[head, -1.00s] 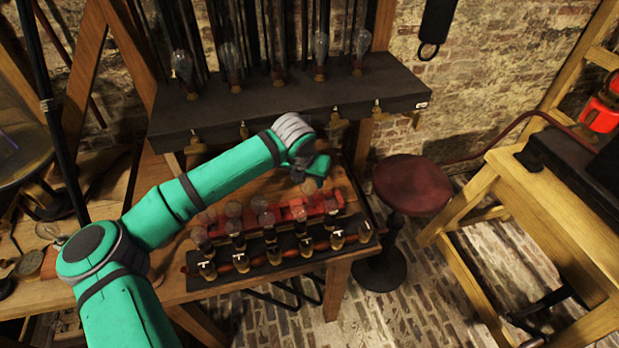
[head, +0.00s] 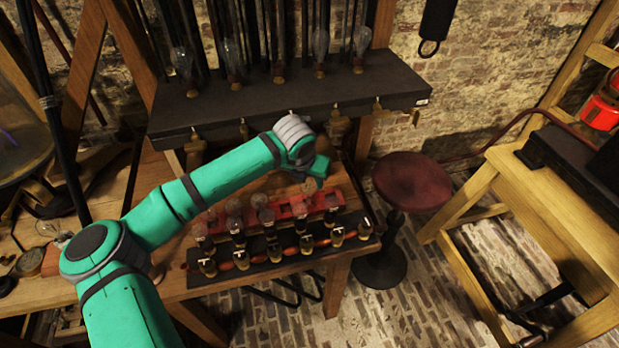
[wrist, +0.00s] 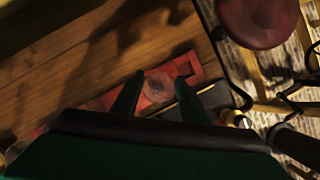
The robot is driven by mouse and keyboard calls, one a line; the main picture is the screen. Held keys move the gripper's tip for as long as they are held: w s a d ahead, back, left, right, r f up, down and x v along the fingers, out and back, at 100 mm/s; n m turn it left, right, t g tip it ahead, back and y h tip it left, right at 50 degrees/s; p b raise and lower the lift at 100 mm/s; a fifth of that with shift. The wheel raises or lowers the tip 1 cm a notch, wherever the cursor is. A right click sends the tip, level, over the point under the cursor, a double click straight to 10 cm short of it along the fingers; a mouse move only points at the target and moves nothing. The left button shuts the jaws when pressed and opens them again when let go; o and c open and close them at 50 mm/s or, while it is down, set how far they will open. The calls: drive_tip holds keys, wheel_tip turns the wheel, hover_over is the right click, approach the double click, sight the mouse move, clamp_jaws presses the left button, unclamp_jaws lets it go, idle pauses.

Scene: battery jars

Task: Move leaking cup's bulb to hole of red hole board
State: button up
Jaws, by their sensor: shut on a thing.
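My gripper (head: 313,178) is above the right part of the red hole board (head: 336,199). It is shut on a clear glass bulb (head: 310,187). In the wrist view the bulb (wrist: 158,86) shows between the two fingers, over the red board's end (wrist: 196,72). Its base is hidden, so I cannot tell whether it touches the board. Other bulbs (head: 234,207) stand towards the left of the board. Several dark cups with brass fittings (head: 337,236) stand along the front of the black base. I cannot tell which cup is leaking.
A dark shelf (head: 290,105) carrying several bulbs stands behind my arm. The wooden bench (head: 340,268) ends just right of the boards. A red round stool (head: 411,183) stands right of it, and a wooden table (head: 560,235) is farther right.

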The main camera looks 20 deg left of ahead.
drive_tip(key=shift+f, duration=0.6)
idle(0.6)
drive_tip(key=o, duration=1.2)
